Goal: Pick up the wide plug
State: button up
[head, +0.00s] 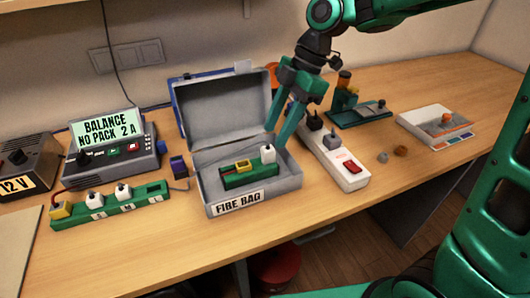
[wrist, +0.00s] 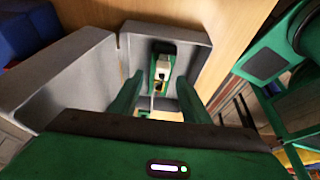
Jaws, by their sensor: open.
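A grey open box labelled FIRE BAG (head: 258,200) holds a green block (head: 236,180). A yellow plug (head: 243,166) sits on the block's middle and a white plug (head: 268,154) at its right end. I cannot tell for sure which plug is the wide one. My gripper (head: 278,135) is open and empty, its fingers pointing down at the box's right side, just above the white plug. In the wrist view, the white plug (wrist: 162,72) and the green block (wrist: 164,48) show between and beyond my open fingers (wrist: 158,92). The block's near part is partly hidden.
The box's raised lid (head: 222,110) stands behind. A green strip with several plugs (head: 110,207) lies left, near the balance charger (head: 110,155). A white power strip (head: 340,165) with a red switch stands close right of the box.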

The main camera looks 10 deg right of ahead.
aim_at(269, 148)
jog(key=x, duration=0.5)
jog(key=shift+s+a, duration=0.15)
jog(key=shift+s, duration=0.25)
jog(key=shift+a+f, duration=0.15)
jog(key=shift+f, duration=0.45)
grip_shut()
